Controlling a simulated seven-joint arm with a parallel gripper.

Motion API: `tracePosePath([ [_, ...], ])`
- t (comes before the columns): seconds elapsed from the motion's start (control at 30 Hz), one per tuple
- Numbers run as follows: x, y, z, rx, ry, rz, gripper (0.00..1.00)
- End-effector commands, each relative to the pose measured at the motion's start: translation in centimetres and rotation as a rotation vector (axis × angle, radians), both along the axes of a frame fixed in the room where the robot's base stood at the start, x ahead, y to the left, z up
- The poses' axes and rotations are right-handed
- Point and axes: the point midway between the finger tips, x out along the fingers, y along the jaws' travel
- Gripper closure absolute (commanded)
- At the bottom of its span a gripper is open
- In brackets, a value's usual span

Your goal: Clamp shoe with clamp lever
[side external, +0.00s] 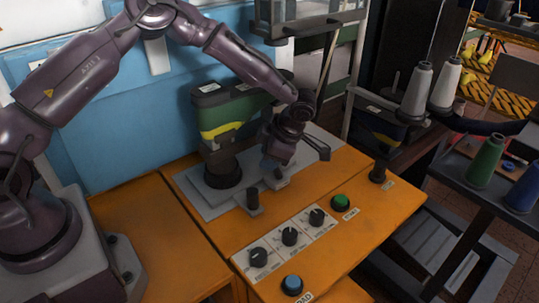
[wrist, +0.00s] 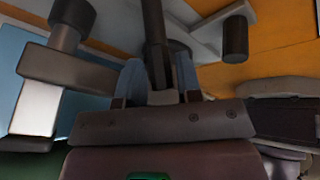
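My gripper (side external: 279,176) is low over the grey plate of the orange bench in the side view. In the wrist view, the two blue-grey fingers of my gripper (wrist: 160,78) stand on either side of a dark upright rod (wrist: 154,35), which looks like the clamp lever. I cannot tell whether the fingers touch it. A dark cylinder (wrist: 236,38) stands to the right on a grey part, and a dark knob (wrist: 72,18) on a block to the left. No shoe can be made out clearly.
A green and yellow machine body (side external: 225,115) stands on a black round base behind my gripper. A short black post (side external: 252,198) is in front. Black knobs (side external: 289,236), a green button (side external: 341,202) and a blue button (side external: 292,284) line the bench front. Thread cones (side external: 485,160) stand right.

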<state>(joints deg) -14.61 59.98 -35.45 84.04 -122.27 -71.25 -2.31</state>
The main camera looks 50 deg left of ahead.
Motion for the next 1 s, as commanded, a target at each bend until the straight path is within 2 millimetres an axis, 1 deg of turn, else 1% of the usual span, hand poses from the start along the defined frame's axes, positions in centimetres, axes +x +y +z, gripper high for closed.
tracePosePath([
  [0.03,0.0,0.0,0.0,0.000,0.000,0.000,0.79],
  [0.07,0.0,0.0,0.0,0.000,0.000,0.000,0.86],
  [0.1,0.0,0.0,0.0,0.000,0.000,0.000,0.95],
  [0.13,0.0,0.0,0.0,0.001,-0.001,0.000,1.00],
  [0.37,-0.1,0.1,0.0,0.005,-0.019,-0.003,1.00],
  [0.7,-1.5,0.2,-0.7,0.009,-0.217,-0.004,1.00],
  [1.0,-1.7,0.3,-0.9,0.006,-0.244,0.003,1.00],
])
